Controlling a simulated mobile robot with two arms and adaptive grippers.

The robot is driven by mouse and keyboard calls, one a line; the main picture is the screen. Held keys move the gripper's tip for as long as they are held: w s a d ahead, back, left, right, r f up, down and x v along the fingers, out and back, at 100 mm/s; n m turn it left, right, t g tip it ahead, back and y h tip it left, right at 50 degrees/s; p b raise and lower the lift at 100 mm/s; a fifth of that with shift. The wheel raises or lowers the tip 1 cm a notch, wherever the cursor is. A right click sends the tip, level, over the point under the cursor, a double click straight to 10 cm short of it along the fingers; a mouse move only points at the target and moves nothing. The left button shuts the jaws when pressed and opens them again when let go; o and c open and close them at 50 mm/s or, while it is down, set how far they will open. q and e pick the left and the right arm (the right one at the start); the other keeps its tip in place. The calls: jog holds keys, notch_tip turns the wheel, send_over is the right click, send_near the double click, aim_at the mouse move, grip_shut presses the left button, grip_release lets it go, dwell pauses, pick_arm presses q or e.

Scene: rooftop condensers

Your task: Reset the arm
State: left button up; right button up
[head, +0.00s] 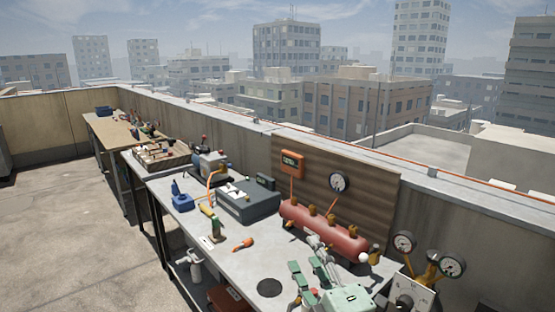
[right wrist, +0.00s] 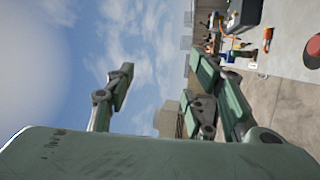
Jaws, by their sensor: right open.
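My right gripper (head: 308,262) is at the bottom of the head view, above the near part of the grey workbench (head: 262,257). Its green and grey fingers are spread apart with nothing between them. In the right wrist view my right gripper (right wrist: 160,88) also shows its fingers wide apart, with sky and rooftop behind them. The red cylindrical manifold (head: 322,232) lies just beyond the fingers in the head view; I cannot tell the exact gap. My left gripper is in neither view.
Pressure gauges (head: 452,266) stand right of my gripper. On the bench are a dark grey case (head: 248,205), an orange-handled tool (head: 243,244), a blue item (head: 181,196) and a black disc (head: 269,287). A wall runs behind. The rooftop floor (head: 70,235) at left is clear.

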jog(key=s+d+f+m+g+h, duration=0.4)
jog(key=s+d+f+m, duration=0.25)
jog(key=f, duration=0.35)
jog(key=s+d+f+m+g+h, duration=0.45)
jog(key=s+f+m, duration=0.2)
jog(key=f, duration=0.35)
jog(key=s+d+f+m+g, duration=0.1)
jog(key=s+f+m+g, duration=0.25)
jog(key=s, duration=0.75)
jog(key=s+d+f+m+g, duration=0.1)
jog(key=s+f+m+g, duration=0.3)
jog(key=s, duration=0.6)
notch_tip(320, 180, down, 29)
jog(key=s+n, duration=0.2)
jog(key=s+d+f+g, duration=0.2)
jog(key=s+d+f, duration=0.1)
jog(key=s+f, duration=1.1)
jog(key=shift+s+y, duration=0.35)
jog(key=shift+s, duration=0.65)
